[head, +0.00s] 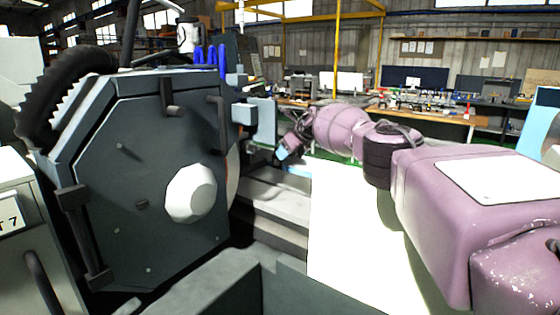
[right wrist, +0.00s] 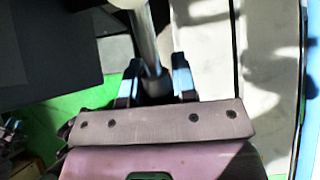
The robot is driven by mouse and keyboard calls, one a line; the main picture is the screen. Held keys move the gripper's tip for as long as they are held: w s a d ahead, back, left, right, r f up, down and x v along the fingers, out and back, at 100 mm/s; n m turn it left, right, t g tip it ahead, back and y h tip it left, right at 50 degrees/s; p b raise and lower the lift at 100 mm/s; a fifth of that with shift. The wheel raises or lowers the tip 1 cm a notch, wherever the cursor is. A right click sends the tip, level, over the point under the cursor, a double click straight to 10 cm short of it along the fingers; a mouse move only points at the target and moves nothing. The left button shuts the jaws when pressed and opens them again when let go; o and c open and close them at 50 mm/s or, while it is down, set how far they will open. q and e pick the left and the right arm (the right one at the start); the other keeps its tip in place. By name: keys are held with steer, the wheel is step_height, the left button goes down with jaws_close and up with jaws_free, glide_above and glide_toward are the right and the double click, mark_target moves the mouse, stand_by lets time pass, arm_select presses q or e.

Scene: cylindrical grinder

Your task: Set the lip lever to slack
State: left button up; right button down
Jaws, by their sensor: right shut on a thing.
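My right gripper (head: 284,152) reaches in beside the grinder's far side in the head view, with its pale blue fingertips low next to the machine. In the right wrist view its two blue-and-dark fingers (right wrist: 156,83) stand on either side of a round grey metal rod (right wrist: 147,45), and the gripper is shut on it. The rod appears to be the lip lever; it runs up to a pale knob at the top edge. Its lower end is hidden between the fingers. In the head view I cannot make out the lever. My left gripper is not in view.
The dark grey grinder housing (head: 130,190) with a pale faceted knob (head: 190,193) fills the left side. A bright white panel (head: 350,235) lies below my right arm. A workbench (head: 420,112) with small items stands at the back.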

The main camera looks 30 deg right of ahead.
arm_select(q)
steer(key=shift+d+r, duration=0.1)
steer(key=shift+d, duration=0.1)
arm_select(e)
steer(key=shift+d+r, duration=0.1)
steer(key=shift+r, duration=0.3)
steer(key=c, duration=1.3)
jaws_free()
steer(key=o, duration=0.4)
steer(key=shift+s+f, duration=0.1)
steer(key=shift+s, duration=0.05)
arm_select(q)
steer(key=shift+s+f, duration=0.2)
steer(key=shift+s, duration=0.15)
arm_select(e)
steer(key=shift+f, duration=0.15)
